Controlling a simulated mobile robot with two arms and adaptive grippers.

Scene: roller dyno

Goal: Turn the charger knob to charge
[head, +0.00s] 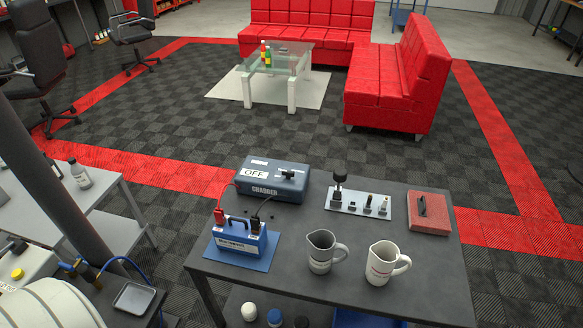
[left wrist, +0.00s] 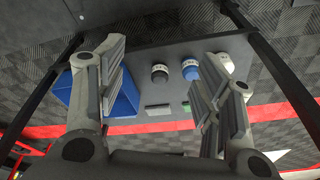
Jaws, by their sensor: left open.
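The charger (head: 260,191) is a blue-grey box marked CHARGER at the back left of the dark table in the head view. A dark knob (head: 288,174) sits on its top, beside a white label reading OFF (head: 255,170). A red cable and a black cable run from the charger to a blue battery (head: 239,243) in front of it. My left gripper (left wrist: 165,70) shows only in the left wrist view, with its fingers wide apart and nothing between them. The charger is not visible in that view. My right gripper is in neither view.
The table (head: 330,282) also holds two mugs (head: 321,252) (head: 383,263), a metal plate with small fittings (head: 358,204) and a red block (head: 428,221). In the left wrist view, bottles (left wrist: 190,69) and a blue bin (left wrist: 125,100) lie beyond my fingers.

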